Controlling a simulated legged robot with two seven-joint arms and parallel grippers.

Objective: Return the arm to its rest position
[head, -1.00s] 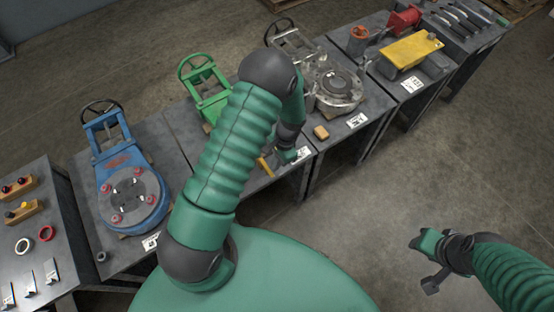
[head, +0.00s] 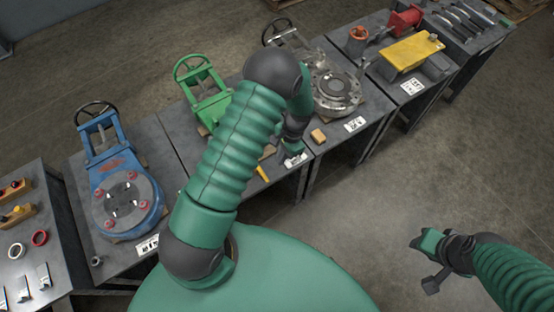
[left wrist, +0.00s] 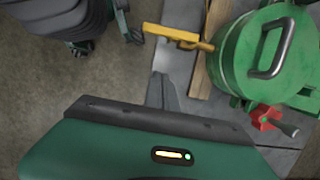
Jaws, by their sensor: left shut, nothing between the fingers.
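My left arm (head: 235,140) reaches up from the bottom centre and bends down at its elbow over the middle table in the head view. My left gripper (head: 293,156) hangs at that table's front edge, shut and empty, near a white label. In the left wrist view a grey finger of it (left wrist: 162,92) points toward a yellow handle (left wrist: 178,38) and a green round body (left wrist: 265,60) with a grey grip. My right gripper (head: 430,262) hangs over bare floor at the lower right; its jaw opening is unclear.
A blue valve (head: 128,200) and a green valve (head: 208,100) stand on the tables, left and behind my left arm. A grey metal valve (head: 337,88) and a yellow block (head: 408,52) stand farther right. The concrete floor (head: 400,170) before the tables is clear.

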